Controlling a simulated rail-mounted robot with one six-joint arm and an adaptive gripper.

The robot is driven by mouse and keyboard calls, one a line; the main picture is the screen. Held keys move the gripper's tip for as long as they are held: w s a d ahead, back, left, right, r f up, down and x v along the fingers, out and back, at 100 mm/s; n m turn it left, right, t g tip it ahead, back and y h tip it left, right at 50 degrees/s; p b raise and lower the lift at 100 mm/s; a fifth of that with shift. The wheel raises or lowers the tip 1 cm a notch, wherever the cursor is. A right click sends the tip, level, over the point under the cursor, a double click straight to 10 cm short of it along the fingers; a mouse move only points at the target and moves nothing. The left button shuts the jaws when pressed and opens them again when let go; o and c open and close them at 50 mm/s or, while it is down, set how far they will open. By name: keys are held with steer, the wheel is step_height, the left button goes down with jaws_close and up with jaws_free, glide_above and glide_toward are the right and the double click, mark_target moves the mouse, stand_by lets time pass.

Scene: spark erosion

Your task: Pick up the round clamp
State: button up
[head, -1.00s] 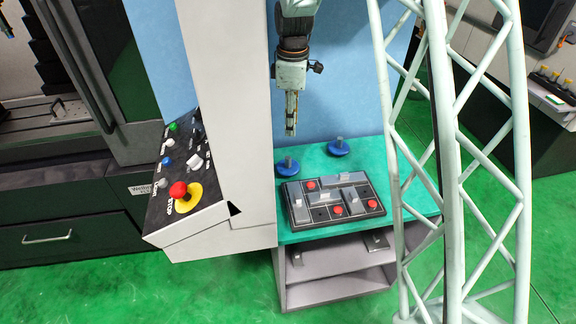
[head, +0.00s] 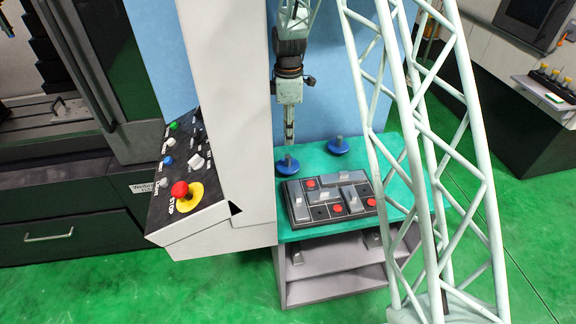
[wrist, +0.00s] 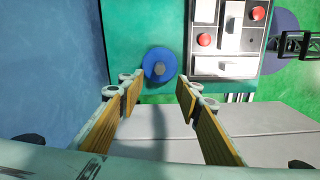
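Two round clamps, blue discs with grey upright knobs, sit on the teal table top (head: 316,160) in the head view. The left clamp (head: 287,166) is close below my gripper (head: 289,143); the right clamp (head: 337,147) is further back. In the wrist view one blue round clamp (wrist: 160,65) shows just ahead of the gap between my fingertips, seen from above. My gripper's fingers (wrist: 160,87) are apart with nothing between them. The fingertips are above the clamp and appear not to touch it.
A dark tray (head: 318,212) with grey blocks and red buttons lies in front of the clamps. A pale column (head: 233,110) and a control panel with a red stop button (head: 180,189) stand at left. A blue wall (head: 350,95) rises behind the table.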

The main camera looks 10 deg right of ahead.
mark_target(288, 156)
steer(key=shift+f, duration=0.1)
steer(key=shift+f, duration=4.2)
steer(key=shift+f, duration=0.15)
steer(key=shift+a+f+p, duration=0.15)
steer(key=shift+f+p, duration=0.4)
steer(key=shift+f, duration=1.9)
steer(key=shift+c, duration=0.8)
steer(key=shift+w, duration=0.1)
jaws_close()
